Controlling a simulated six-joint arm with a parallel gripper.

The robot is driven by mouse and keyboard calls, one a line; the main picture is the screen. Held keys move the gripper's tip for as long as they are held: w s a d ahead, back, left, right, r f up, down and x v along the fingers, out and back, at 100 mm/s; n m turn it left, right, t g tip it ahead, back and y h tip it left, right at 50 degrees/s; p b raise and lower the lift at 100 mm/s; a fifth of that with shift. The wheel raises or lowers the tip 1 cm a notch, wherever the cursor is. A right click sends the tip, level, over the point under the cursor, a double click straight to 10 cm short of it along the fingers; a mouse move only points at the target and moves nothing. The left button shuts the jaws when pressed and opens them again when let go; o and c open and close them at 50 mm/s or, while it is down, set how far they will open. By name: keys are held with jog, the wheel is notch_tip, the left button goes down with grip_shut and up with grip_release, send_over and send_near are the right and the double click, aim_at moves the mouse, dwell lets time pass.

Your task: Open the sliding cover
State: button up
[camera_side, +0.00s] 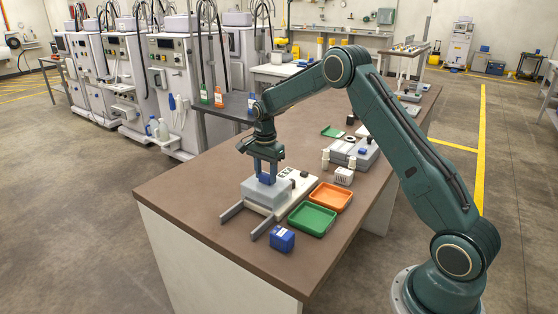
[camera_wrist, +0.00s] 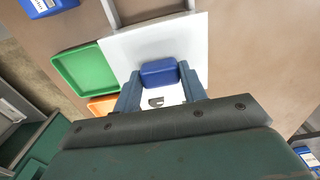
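The sliding cover (camera_side: 262,192) is a pale grey lid on a light device with two grey rails (camera_side: 233,211) reaching toward the table's near left edge. In the wrist view the cover (camera_wrist: 118,48) is a white panel with the rails beyond it. A blue handle (camera_side: 266,179) stands on the cover; it also shows in the wrist view (camera_wrist: 158,72). My gripper (camera_side: 266,168) points down over the cover with one finger on each side of the handle. In the wrist view my gripper (camera_wrist: 160,80) shows no clear gap between fingers and handle. The cover's underside is hidden.
A green tray (camera_side: 312,219) and an orange tray (camera_side: 331,197) lie right of the device. A blue box (camera_side: 282,239) stands near the rail ends. White bottles (camera_side: 325,160) and a grey device (camera_side: 352,150) stand behind. The table left of the rails is clear.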

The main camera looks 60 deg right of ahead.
jog(key=c, duration=0.6)
jog(key=a, duration=1)
jog(key=shift+a, duration=0.1)
grip_shut()
jog(key=o, duration=1.4)
grip_release()
jog(key=shift+r, duration=0.15)
notch_tip(320, 180, up, 14)
jog(key=shift+f, duration=0.2)
jog(key=shift+r, duration=0.1)
